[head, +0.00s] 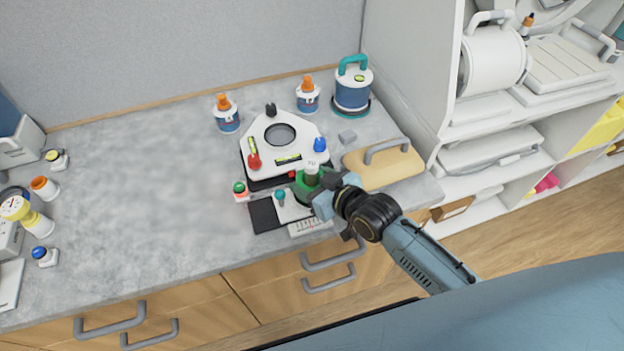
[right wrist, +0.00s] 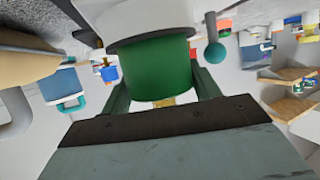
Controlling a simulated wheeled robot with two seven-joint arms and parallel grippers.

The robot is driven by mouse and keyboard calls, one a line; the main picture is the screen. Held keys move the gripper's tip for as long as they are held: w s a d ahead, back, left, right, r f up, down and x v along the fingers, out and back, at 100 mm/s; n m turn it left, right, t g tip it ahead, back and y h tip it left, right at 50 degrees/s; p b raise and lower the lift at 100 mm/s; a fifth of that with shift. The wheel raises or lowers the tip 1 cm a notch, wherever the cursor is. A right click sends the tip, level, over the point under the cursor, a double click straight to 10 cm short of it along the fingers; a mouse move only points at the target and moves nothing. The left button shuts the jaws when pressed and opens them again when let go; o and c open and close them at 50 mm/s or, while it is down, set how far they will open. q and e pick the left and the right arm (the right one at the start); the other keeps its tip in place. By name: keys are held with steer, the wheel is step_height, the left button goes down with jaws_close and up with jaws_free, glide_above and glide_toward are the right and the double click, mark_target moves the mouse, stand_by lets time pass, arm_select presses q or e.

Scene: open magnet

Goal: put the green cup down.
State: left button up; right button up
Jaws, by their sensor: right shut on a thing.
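The green cup (head: 304,190) is at the front right of the counter (head: 140,180), in the grip of my right gripper (head: 318,193). In the right wrist view the green cup (right wrist: 157,68) sits between the two fingers of my right gripper (right wrist: 160,88), which is shut on it. A white part with a dark rim adjoins the green body there. My left gripper is not in view.
A white triangular device (head: 283,145) stands just behind the cup. A tan block with a grey handle (head: 383,163) lies to the right. A dark pad (head: 264,216) and a teal-knobbed piece (head: 280,198) are close to the left. The counter's middle is clear.

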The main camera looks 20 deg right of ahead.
steer(key=shift+f, duration=0.25)
steer(key=o, duration=0.7)
steer(key=shift+f, duration=0.1)
steer(key=shift+o, duration=0.6)
steer(key=shift+r, duration=0.45)
steer(key=v, duration=1.2)
steer(key=shift+f, duration=0.1)
